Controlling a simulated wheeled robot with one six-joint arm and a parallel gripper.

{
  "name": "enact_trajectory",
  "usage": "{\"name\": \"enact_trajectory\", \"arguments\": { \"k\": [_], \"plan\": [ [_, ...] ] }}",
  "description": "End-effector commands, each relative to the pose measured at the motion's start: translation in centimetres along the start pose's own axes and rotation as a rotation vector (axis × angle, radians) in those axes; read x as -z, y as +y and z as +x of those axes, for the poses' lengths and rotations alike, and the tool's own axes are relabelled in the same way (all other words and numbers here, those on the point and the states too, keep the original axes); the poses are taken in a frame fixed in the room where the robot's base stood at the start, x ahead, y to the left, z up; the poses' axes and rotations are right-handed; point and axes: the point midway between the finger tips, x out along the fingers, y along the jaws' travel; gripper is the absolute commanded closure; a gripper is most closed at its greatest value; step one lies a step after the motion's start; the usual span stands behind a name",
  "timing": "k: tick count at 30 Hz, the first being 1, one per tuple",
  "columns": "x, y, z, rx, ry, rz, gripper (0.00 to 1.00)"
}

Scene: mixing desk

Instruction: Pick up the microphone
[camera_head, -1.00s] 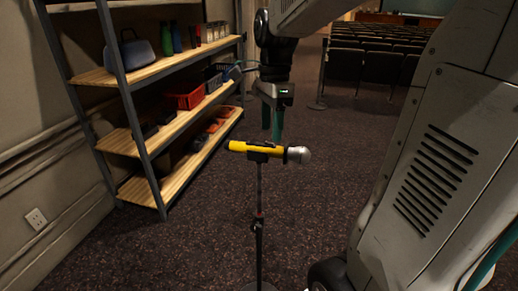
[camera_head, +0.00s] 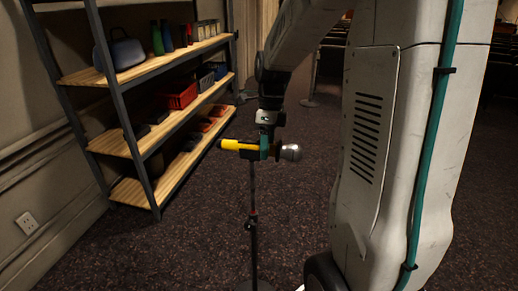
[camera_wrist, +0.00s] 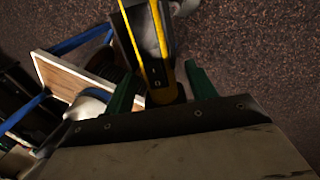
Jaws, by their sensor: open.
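The microphone (camera_head: 237,145) has a yellow body and a silver head. It lies level in the black holder on top of a thin stand (camera_head: 253,190). My gripper (camera_head: 264,152) is at the microphone from above, and a teal finger shows in front of it near the silver head. In the wrist view, the open green fingers of my gripper (camera_wrist: 160,85) are on either side of a yellow and black shape, which looks like the microphone (camera_wrist: 163,40) with its dark holder. I cannot tell whether either finger touches it.
A metal shelf unit with wooden boards (camera_head: 130,148) stands at the left, holding a red basket (camera_head: 177,95), a blue-grey case (camera_head: 122,52) and bottles. The carpet (camera_head: 200,240) around the stand is mostly clear. A wall with a socket (camera_head: 27,223) is at far left.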

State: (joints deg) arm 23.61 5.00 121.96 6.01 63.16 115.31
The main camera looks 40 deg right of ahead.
Motion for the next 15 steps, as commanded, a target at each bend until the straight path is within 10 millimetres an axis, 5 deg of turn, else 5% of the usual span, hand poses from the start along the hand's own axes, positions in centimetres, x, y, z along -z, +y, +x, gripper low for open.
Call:
{"name": "enact_trajectory", "arguments": {
  "k": [6,12,15],
  "plan": [
    [-0.02,-0.01,0.07,0.001,0.000,-0.001,0.44],
    [-0.02,-0.01,0.05,0.001,0.000,-0.001,0.99],
    [-0.03,-0.02,0.01,0.002,-0.001,-0.001,1.00]
  ]
}}
